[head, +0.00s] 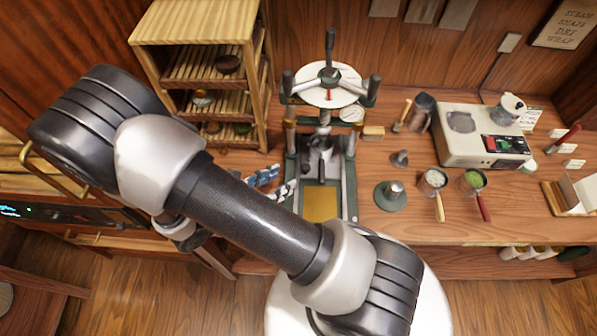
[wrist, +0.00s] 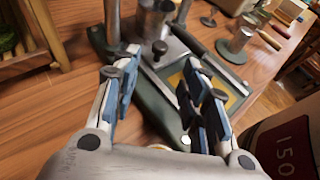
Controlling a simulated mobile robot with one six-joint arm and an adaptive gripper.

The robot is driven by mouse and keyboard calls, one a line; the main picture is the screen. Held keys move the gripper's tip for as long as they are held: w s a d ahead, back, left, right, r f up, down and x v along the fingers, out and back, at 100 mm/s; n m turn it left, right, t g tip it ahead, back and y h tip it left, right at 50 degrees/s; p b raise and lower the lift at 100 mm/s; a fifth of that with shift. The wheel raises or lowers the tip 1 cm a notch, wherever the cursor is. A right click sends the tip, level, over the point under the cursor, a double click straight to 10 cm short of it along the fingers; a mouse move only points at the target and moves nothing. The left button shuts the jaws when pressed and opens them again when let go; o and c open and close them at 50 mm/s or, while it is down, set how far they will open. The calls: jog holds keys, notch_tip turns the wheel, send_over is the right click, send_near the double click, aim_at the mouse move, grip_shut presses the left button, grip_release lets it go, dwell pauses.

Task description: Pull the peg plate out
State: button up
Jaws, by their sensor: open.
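The press (head: 320,130) stands on the bench with a handwheel on top and a dark green frame. A flat brass-coloured plate (head: 321,204) lies between the rails of its base; it also shows in the wrist view (wrist: 177,79). I cannot tell whether this is the peg plate. A dark knob (wrist: 160,48) stands up at the plate's far end in the wrist view. My gripper (head: 276,184) is left of the press base, open and empty. In the wrist view, my gripper (wrist: 161,70) has its blue-padded fingers spread above the green base edge, apart from the plate.
A wooden rack (head: 205,70) with several shelves stands to the left. A green-based stand (head: 391,195), two handled cups (head: 433,183) (head: 473,182) and a grey-white machine (head: 483,136) are to the right.

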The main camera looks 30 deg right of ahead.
aim_at(303, 170)
jog(key=b+x, duration=0.1)
jog(key=x, duration=0.7)
grip_shut()
dwell(0.4)
